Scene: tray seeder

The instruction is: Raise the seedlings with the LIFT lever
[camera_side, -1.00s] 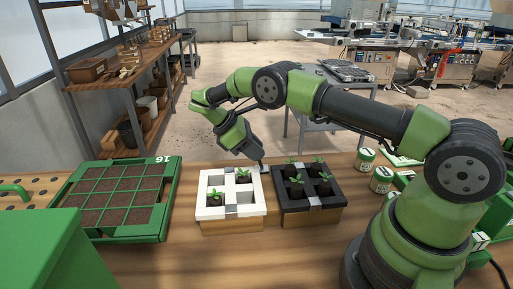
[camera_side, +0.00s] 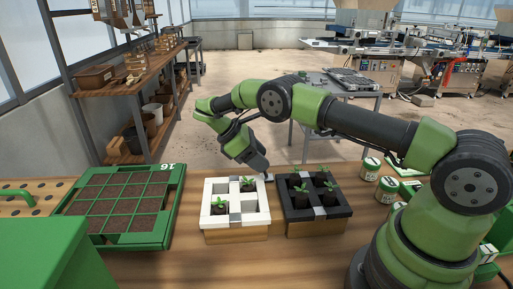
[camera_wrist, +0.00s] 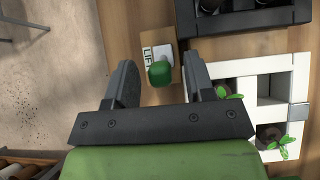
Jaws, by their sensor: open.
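In the wrist view the lever's green knob (camera_wrist: 159,73) stands beside a plate marked LIFT (camera_wrist: 148,60). My gripper (camera_wrist: 158,64) is open, with one finger on each side of the knob; I cannot tell whether either finger touches it. In the side view my gripper (camera_side: 266,174) is low behind the trays, and the lever is not clear there. The white tray (camera_side: 236,224) holds two seedlings, at front left (camera_side: 220,205) and back right (camera_side: 248,184). The black tray (camera_side: 318,226) holds several seedlings. Both trays also show in the wrist view, partly cut off.
The green soil tray (camera_side: 172,205) marked 16 lies at the left. A green box (camera_side: 55,250) fills the front left corner. Small jars (camera_side: 387,190) stand right of the black tray. The front of the wooden bench (camera_side: 240,268) is clear.

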